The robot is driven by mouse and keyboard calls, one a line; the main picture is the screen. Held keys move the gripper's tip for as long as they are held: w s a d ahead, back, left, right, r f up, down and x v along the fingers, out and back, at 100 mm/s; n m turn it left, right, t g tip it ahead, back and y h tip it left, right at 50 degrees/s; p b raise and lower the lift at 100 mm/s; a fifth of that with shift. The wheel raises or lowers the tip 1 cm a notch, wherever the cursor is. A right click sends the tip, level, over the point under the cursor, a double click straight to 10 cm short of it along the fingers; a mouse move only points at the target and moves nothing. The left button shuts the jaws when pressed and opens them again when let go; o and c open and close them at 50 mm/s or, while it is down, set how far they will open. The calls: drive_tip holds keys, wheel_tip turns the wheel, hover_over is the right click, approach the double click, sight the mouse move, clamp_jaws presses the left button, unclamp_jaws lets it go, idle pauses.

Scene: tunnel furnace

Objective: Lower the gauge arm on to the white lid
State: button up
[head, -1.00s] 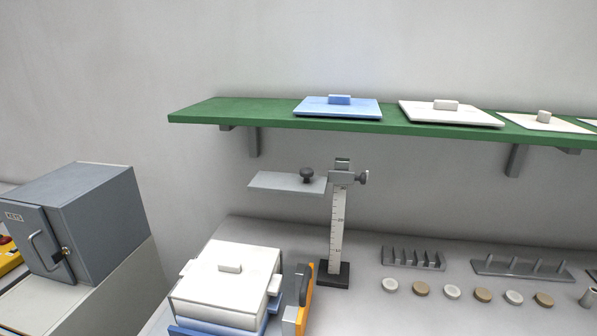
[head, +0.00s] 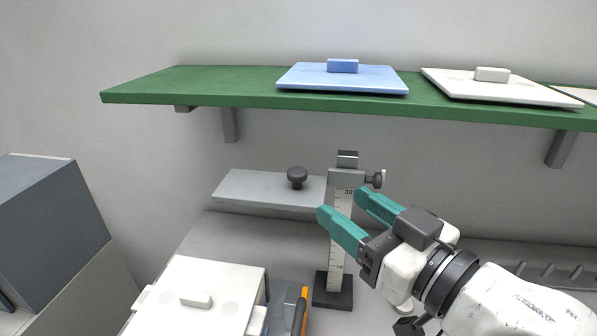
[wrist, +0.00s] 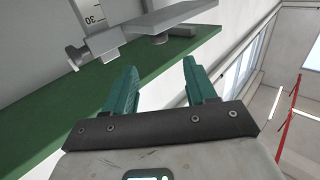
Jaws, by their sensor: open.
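The gauge has a flat grey arm (head: 262,190) with a dark knob (head: 297,176) on top. The arm is level, high on a scaled post (head: 341,235) with a black foot (head: 333,291). A small clamp screw (head: 377,179) sticks out right of the slider. The white lid (head: 196,299) with its small handle is lower left, well below the gauge arm. My gripper (head: 346,213) has teal fingers, open and empty, just in front of the post and below the slider. In the wrist view the gauge arm (wrist: 172,15) and clamp screw (wrist: 78,57) are beyond my fingers (wrist: 160,82).
A green shelf (head: 240,90) overhangs the back, bearing a blue lid (head: 342,78) and a white lid (head: 500,87). A grey cabinet (head: 50,220) stands left. An orange-edged block (head: 291,308) lies between the box and the gauge foot.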

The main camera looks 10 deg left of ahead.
sight(303, 176)
drive_tip(key=p+x, duration=0.1)
drive_tip(key=x, duration=0.9)
drive_tip(key=shift+p, duration=0.3)
drive_tip(key=shift+f, duration=0.1)
clamp_jaws()
